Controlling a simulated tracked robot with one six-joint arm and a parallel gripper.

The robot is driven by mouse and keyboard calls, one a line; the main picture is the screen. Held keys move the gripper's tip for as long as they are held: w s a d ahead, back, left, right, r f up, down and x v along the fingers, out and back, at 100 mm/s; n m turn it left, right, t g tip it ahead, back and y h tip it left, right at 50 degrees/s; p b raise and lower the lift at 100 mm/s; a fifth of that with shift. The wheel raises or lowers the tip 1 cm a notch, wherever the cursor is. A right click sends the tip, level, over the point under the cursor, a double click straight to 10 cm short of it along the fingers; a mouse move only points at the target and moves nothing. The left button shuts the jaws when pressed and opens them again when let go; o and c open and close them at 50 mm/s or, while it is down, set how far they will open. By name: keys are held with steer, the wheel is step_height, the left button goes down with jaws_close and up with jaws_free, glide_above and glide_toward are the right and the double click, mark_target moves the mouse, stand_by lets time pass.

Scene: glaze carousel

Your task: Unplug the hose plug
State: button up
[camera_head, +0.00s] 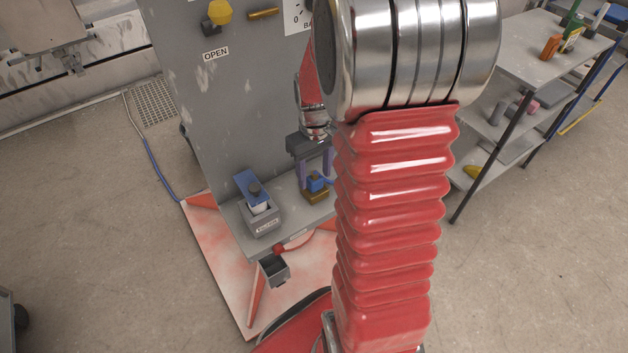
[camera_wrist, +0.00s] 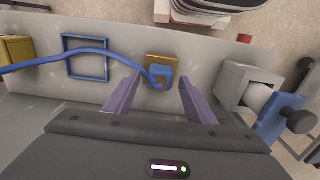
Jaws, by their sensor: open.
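The blue hose plug (camera_wrist: 161,76) sits on a brass-coloured socket block (camera_wrist: 152,60) on the grey shelf, with a blue hose (camera_wrist: 85,53) running from it to the left in the wrist view. In the head view the plug (camera_head: 317,183) and the brass block (camera_head: 315,196) show on the shelf, partly behind my red arm. My gripper (camera_wrist: 158,80) is open, its two purple fingers apart with the plug between their tips in the picture; I cannot tell whether they touch it. In the head view my gripper (camera_head: 313,165) is just above the plug.
A grey labelled box with a blue lever (camera_head: 254,190) stands on the shelf (camera_head: 290,215) beside the plug, close to my fingers. A blue square frame (camera_wrist: 86,58) lies on the other side. The grey panel (camera_head: 230,100) rises behind. A shelf rack (camera_head: 500,110) stands at right.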

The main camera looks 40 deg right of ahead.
steer(key=shift+f, duration=1.2)
steer(key=shift+c, duration=0.3)
jaws_close()
steer(key=shift+r, duration=0.65)
steer(key=shift+r, duration=0.35)
steer(key=shift+r, duration=0.35)
steer(key=shift+r, duration=0.7)
